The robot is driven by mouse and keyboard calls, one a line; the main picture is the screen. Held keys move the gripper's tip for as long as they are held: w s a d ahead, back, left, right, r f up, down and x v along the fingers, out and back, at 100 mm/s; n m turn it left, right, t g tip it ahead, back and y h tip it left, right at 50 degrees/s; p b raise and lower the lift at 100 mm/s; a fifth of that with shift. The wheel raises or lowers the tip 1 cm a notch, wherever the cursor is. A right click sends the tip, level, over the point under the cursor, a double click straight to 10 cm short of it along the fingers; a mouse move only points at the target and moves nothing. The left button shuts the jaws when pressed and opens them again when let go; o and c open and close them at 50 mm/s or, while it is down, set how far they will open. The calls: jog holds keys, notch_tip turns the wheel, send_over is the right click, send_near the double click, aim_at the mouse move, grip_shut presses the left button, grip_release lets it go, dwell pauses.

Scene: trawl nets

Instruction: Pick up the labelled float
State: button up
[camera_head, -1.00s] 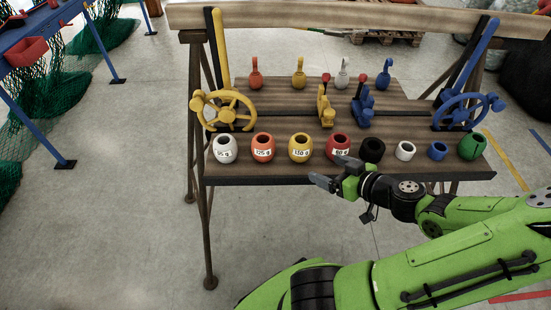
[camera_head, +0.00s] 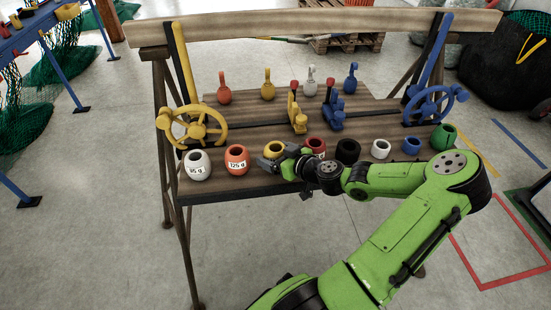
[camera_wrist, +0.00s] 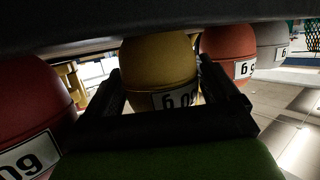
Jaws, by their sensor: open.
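Labelled floats stand in the front row of the wooden stand: white marked "95 g" (camera_head: 198,170), orange marked "125 g" (camera_head: 236,162), yellow (camera_head: 276,146) and red (camera_head: 316,144). My gripper (camera_head: 271,158) is at the yellow float, whose front and label it mostly hides in the head view. In the wrist view the yellow float (camera_wrist: 158,66) sits between my two open fingers, its label partly visible above the gripper body. I cannot tell whether the fingers touch it. The red float (camera_wrist: 28,105) is close on the left there, the orange float (camera_wrist: 228,50) close on the right.
Unlabelled black (camera_head: 348,149), white (camera_head: 380,148), blue (camera_head: 411,145) and green (camera_head: 442,136) floats continue the row. Behind are a yellow handwheel (camera_head: 195,127), a blue handwheel (camera_head: 430,105), levers and small upright floats. The floor in front is clear.

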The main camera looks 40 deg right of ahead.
jog(key=c, duration=0.8)
jog(key=shift+o, duration=0.2)
notch_tip(320, 180, up, 10)
jog(key=p, duration=0.4)
